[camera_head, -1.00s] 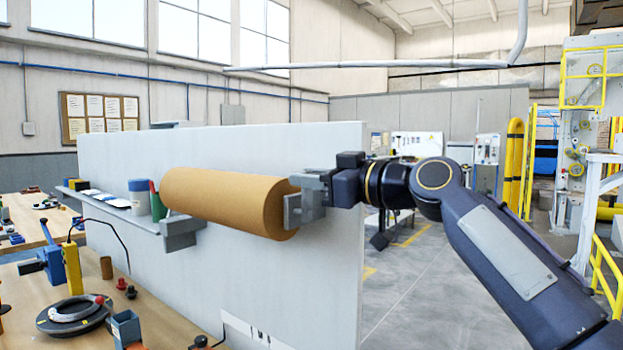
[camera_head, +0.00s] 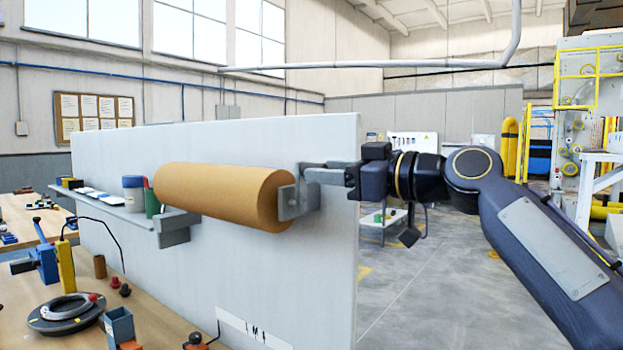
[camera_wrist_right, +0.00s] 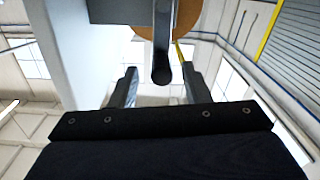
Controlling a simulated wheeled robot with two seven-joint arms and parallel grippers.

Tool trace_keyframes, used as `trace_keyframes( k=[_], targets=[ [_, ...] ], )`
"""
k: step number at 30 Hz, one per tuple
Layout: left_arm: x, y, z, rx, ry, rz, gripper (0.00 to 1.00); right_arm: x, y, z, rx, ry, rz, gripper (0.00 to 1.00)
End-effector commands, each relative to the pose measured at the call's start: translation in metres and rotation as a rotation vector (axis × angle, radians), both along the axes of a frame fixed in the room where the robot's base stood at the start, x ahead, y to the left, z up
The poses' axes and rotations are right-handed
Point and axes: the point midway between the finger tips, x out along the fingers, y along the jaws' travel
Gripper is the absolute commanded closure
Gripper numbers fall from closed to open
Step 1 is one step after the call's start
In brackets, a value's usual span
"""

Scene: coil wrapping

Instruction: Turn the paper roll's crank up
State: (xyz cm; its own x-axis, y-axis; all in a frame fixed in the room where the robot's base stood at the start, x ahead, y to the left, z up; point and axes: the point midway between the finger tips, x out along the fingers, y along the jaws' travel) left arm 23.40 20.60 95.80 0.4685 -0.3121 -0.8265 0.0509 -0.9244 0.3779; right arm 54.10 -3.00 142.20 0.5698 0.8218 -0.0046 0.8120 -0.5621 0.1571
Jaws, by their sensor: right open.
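The brown paper roll (camera_head: 218,195) lies level along the pale upright panel, held by grey brackets at its ends. My right gripper (camera_head: 304,171) is open at the roll's right end, close to the grey end bracket (camera_head: 289,204). In the right wrist view a dark crank handle (camera_wrist_right: 162,62) shows between the two spread fingers of my right gripper (camera_wrist_right: 159,70), with gaps on both sides. The roll's brown end (camera_wrist_right: 187,17) shows behind it. In the head view I cannot make out the crank from the gripper and bracket. My left gripper is out of view.
The pale panel (camera_head: 270,265) stands behind the roll, close to the gripper. A shelf with a blue-lidded jar (camera_head: 134,193) and a green cup is left of the roll. The wooden bench (camera_head: 150,318) holds a coil stand and tools. Open floor lies right of the panel.

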Motion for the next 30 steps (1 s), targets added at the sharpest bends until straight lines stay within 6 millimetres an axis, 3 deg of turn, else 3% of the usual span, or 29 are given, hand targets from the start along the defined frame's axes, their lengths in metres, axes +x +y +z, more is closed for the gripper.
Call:
trace_keyframes(
  k=[7,20,23,25,30],
  targets=[
    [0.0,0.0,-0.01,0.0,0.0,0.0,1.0,-0.015,-0.022,-0.002,0.0,0.001,0.001,0.57],
    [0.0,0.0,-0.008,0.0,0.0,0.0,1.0,-0.023,-0.022,-0.007,-0.026,0.026,-0.009,0.57],
    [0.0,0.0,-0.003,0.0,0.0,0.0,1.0,-0.037,-0.025,-0.029,-0.083,0.097,-0.045,0.57],
    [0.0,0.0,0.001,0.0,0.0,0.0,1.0,-0.052,-0.033,-0.057,-0.136,0.182,-0.096,0.57],
    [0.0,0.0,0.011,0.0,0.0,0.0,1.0,-0.098,-0.08,-0.15,-0.223,0.457,-0.285,0.57]
  ],
)
